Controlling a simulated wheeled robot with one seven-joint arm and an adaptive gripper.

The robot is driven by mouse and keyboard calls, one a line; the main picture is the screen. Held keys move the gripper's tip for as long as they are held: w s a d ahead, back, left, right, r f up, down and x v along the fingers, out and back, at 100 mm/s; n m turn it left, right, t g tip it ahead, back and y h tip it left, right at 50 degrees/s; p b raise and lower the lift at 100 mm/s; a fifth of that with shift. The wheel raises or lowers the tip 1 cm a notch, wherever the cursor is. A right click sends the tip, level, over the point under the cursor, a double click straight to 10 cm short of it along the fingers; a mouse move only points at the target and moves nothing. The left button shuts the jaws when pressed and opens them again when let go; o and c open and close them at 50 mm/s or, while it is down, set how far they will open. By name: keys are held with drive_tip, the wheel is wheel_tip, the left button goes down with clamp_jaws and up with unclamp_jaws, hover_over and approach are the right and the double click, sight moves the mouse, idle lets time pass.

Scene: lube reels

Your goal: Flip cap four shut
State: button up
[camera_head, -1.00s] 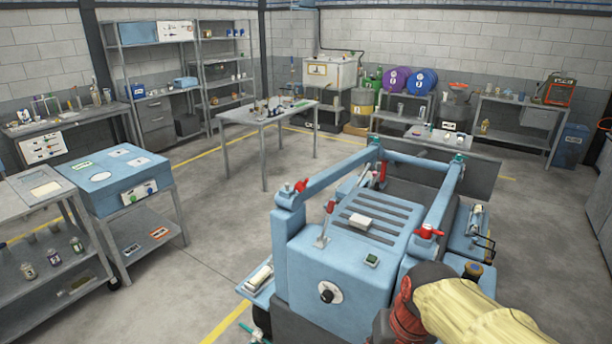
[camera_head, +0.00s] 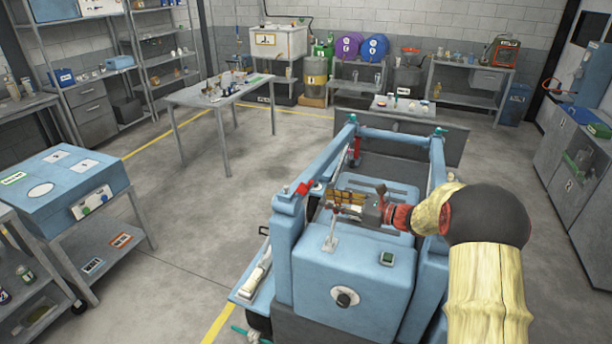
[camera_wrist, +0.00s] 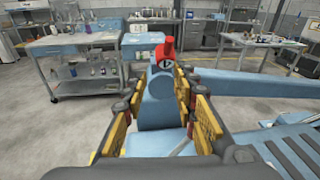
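My gripper (camera_head: 345,200) is over the top of the blue machine (camera_head: 350,265). Its yellow-padded fingers stand apart with nothing between them, clearest in the wrist view (camera_wrist: 160,95). A red cap-like part (camera_head: 304,187) sits on the machine's left corner post, to the left of my fingers. In the wrist view this red part (camera_wrist: 168,50) stands straight ahead, beyond the fingertips, with a small round dark mark on it. I cannot read a number, so I cannot tell which cap is four. Another red part (camera_head: 355,150) is near the back left post.
Blue side rails (camera_head: 325,170) and posts rise close around my gripper. A grey lever (camera_head: 330,240) and a dark knob (camera_head: 344,297) are at the machine's front. A bench (camera_head: 225,92) and a blue-topped cart (camera_head: 65,190) stand left, with bare floor between.

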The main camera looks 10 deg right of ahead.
sight(311, 181)
drive_tip(key=shift+w+a+r+m+t+y, duration=0.1)
drive_tip(key=shift+w+a+r+m+t, duration=0.2)
drive_tip(key=shift+w+a+r, duration=0.45)
drive_tip(key=shift+w+a+r+m+t+y, duration=0.15)
drive_tip(key=shift+w+a+r+m, duration=0.25)
drive_tip(key=shift+w+a, duration=0.75)
drive_tip(key=shift+w+a+r+m+t+y, duration=0.1)
drive_tip(key=shift+w+a+r+m+t, duration=0.3)
drive_tip(key=shift+w, duration=0.9)
drive_tip(key=shift+a+r, duration=0.1)
drive_tip(key=shift+a, duration=0.1)
drive_tip(key=c, duration=0.3)
drive_tip(key=c, duration=0.4)
clamp_jaws()
